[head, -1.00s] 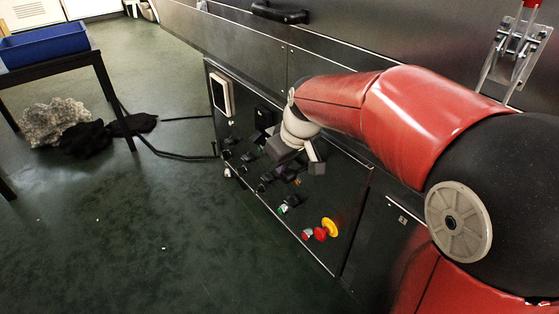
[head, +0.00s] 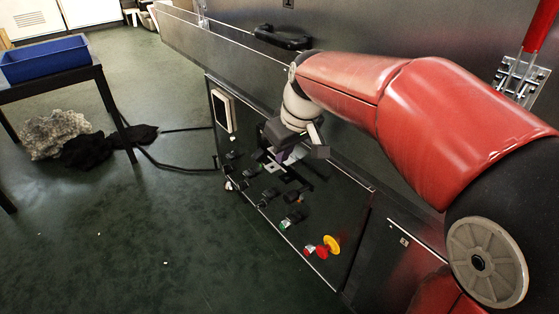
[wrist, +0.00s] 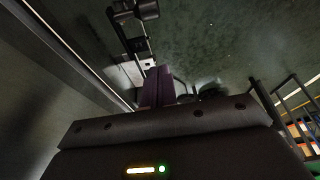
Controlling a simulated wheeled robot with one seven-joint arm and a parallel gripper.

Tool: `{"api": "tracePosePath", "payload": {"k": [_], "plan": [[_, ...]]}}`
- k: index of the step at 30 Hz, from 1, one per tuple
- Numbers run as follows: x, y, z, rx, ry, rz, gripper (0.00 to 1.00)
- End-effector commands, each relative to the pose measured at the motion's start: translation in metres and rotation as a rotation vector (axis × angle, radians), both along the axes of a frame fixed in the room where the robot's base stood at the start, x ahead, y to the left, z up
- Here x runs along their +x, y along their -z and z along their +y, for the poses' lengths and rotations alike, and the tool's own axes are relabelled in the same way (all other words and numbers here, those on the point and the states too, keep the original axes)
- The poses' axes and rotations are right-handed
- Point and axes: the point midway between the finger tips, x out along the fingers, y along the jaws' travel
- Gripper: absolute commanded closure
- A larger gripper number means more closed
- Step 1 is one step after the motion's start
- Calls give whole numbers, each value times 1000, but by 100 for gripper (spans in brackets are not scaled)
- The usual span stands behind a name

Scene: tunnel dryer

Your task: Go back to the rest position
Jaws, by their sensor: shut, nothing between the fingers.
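My red arm reaches from the right across the head view to a dark wrist. My gripper (head: 283,157) hangs in front of the upper part of the black control panel (head: 330,215), apart from its knobs as far as I can tell. In the wrist view the gripper's purple-grey fingers (wrist: 158,86) are together, with nothing between them. The fingertips are small and partly lost against the panel in the head view.
The panel carries a screen (head: 222,111), several black knobs (head: 268,196) and a red and yellow emergency stop (head: 329,246). A black handle (head: 283,38) sits on the machine above. A table with a blue bin (head: 45,60) stands left. Open green floor lies between.

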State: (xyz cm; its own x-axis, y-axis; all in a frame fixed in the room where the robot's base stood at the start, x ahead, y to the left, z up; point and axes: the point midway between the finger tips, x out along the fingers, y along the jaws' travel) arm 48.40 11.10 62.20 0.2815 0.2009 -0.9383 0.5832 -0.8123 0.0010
Motion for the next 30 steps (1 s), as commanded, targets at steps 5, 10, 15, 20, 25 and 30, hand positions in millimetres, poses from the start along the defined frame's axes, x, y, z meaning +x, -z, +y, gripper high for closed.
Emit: {"api": "tracePosePath", "payload": {"k": [5, 10, 15, 20, 25, 30], "plan": [[-3, -11, -3, 0, 1, 1, 100], [-4, -12, -3, -1, 0, 1, 100], [-5, -13, -3, 0, 2, 0, 100], [-27, -32, -19, -1, 69, -16, 100], [-92, -61, -58, 5, 255, -54, 100], [-157, -68, -89, 21, 451, -96, 100]]}}
